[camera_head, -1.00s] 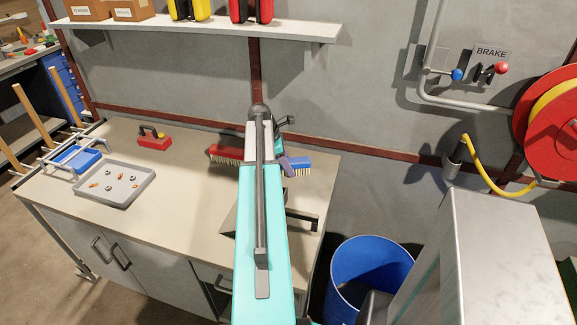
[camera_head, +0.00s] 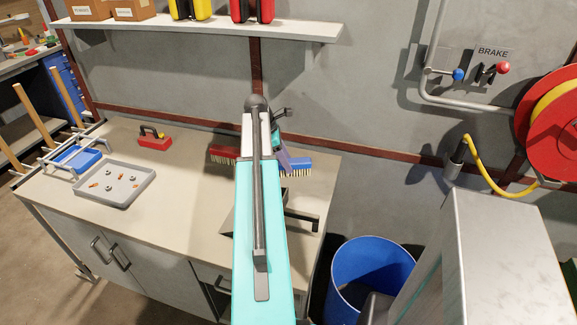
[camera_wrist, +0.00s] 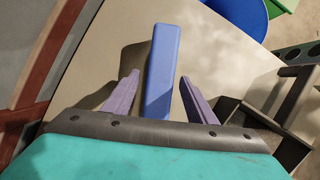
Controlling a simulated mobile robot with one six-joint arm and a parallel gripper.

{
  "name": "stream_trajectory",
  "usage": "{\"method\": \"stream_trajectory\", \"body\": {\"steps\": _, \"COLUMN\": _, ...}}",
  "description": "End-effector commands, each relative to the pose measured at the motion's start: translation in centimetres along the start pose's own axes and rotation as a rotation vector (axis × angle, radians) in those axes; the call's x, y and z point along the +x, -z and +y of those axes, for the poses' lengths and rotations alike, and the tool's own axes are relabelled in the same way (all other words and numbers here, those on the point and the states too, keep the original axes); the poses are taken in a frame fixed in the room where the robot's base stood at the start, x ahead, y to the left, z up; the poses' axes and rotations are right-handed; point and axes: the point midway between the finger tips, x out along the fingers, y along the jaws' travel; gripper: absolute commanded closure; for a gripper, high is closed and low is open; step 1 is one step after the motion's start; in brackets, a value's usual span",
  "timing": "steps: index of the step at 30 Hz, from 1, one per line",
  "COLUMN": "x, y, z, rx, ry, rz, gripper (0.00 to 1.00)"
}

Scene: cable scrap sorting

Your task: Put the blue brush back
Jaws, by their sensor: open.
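The blue brush (camera_head: 301,165) lies on the right end of the workbench near the back edge, bristles towards the front, in the head view. In the wrist view its long blue body (camera_wrist: 162,65) stretches away between my two purple fingers. My gripper (camera_wrist: 158,79) is open, with one finger on each side of the brush. In the head view my gripper (camera_head: 283,160) is at the brush's left end, mostly hidden by my arm. A red brush (camera_head: 222,154) lies to the left, partly hidden.
A dark dustpan-like object with a handle (camera_head: 302,216) sits in front of the brush and is partly hidden by my arm. A grey tray (camera_head: 140,195) with small parts, a blue tray (camera_head: 78,159) and a red block (camera_head: 155,142) are further left. A blue bin (camera_head: 368,270) stands right of the bench.

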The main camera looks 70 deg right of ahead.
Motion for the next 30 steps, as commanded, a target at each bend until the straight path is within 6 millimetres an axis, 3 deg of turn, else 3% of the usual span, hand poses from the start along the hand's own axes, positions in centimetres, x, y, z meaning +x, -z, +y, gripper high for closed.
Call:
{"method": "stream_trajectory", "body": {"steps": 18, "x": -7.6, "y": 0.0, "z": 0.1, "rx": 0.001, "ry": -0.001, "rz": 0.0, "gripper": 0.49}}
{"method": "stream_trajectory", "body": {"steps": 30, "x": -8.8, "y": 0.0, "z": 0.0, "rx": 0.0, "ry": 0.0, "rz": 0.0, "gripper": 0.49}}
